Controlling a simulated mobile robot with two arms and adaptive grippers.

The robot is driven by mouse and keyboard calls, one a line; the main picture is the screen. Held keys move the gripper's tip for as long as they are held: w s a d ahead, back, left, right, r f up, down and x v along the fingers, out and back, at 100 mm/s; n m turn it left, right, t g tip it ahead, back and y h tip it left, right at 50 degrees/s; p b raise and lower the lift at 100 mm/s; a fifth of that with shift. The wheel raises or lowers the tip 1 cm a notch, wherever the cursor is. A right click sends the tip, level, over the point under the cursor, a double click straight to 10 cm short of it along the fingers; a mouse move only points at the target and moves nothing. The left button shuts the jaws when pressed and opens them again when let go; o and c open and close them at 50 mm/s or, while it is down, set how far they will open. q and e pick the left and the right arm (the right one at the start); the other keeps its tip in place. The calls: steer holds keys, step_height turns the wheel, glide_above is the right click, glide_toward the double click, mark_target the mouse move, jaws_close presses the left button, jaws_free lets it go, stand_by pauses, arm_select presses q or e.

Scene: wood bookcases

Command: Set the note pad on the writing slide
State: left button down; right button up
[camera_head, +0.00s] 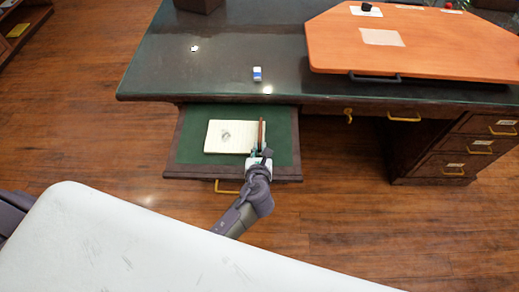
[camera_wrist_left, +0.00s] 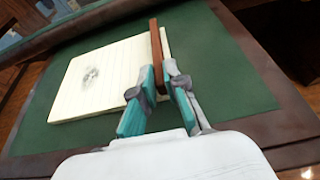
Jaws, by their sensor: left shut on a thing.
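The note pad (camera_head: 228,137), cream and lined with a small grey sketch, lies flat on the green top of the writing slide (camera_head: 190,150), pulled out from the desk's front. It also shows in the left wrist view (camera_wrist_left: 95,82). A brown strip (camera_wrist_left: 158,52) stands upright along the pad's right edge and looks like part of it. My left gripper (camera_head: 259,155) is over the slide's front right part, its teal-padded fingers (camera_wrist_left: 158,85) shut on this strip. The fingers hide the strip's near end. My right gripper is not in view.
The dark desk top (camera_head: 200,70) holds a small blue and white eraser (camera_head: 257,73) and an orange drawing board (camera_head: 430,45). Drawers with yellow handles (camera_head: 480,149) stand at right. Bare green shows around the pad on the slide.

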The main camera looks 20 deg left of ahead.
arm_select(q)
steer(key=shift+f, duration=0.1)
steer(key=c, duration=1.2)
jaws_free()
steer(key=shift+r, duration=0.25)
steer(key=v, duration=1.2)
steer(key=shift+f, duration=0.15)
